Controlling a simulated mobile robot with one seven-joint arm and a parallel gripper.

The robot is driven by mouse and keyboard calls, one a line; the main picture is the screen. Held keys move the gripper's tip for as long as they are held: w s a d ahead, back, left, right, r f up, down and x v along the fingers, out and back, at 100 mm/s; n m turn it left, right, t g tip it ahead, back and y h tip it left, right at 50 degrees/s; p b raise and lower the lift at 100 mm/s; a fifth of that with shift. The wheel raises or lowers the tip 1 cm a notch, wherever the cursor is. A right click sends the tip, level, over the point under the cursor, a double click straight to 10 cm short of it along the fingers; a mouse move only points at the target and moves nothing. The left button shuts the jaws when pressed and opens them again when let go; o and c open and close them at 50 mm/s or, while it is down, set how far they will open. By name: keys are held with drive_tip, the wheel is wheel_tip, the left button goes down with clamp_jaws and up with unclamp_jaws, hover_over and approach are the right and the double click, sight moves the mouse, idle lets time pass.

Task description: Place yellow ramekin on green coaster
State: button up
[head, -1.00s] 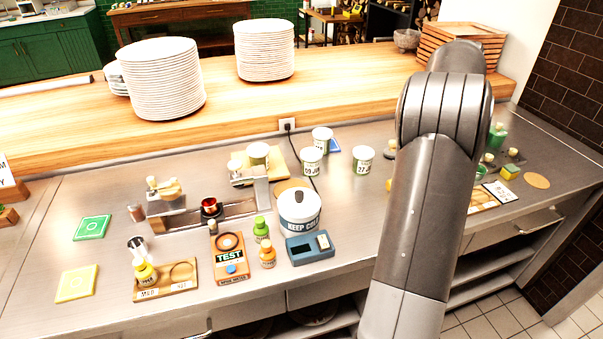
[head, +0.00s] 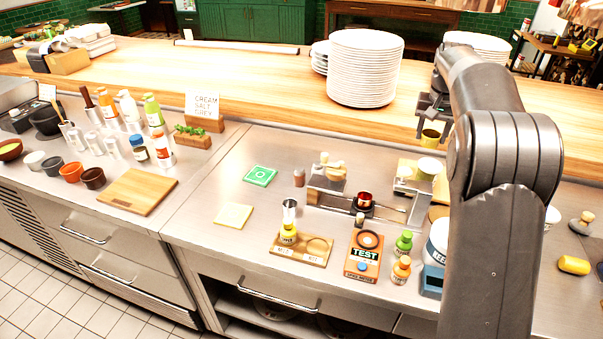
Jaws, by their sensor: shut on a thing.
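The yellow ramekin (head: 430,138) is in my gripper (head: 433,119), held above the counter at the right of the head view, in front of the wooden shelf. My gripper is shut on it, pointing down; the arm hides part of the area behind. The green coaster (head: 260,176), a flat square with a pale circle mark, lies on the steel counter left of my gripper. Its top is bare.
A yellow coaster (head: 234,215) lies nearer than the green one. A cutting board (head: 138,191) is at left. Stacked plates (head: 365,68) stand on the shelf.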

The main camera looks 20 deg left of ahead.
drive_tip(key=s+a+n, duration=0.3)
drive_tip(key=a, duration=1.6)
drive_tip(key=n+y, duration=0.1)
drive_tip(key=n, duration=0.1)
hover_over(265, 181)
drive_tip(key=f, duration=1.1)
drive_tip(key=shift+s+d+f, duration=0.3)
drive_tip(key=shift+s+f, duration=0.1)
drive_tip(key=shift+a+f, duration=0.15)
drive_tip(key=shift+f, duration=1.95)
drive_tip(key=shift+f, duration=0.1)
drive_tip(key=o, duration=1)
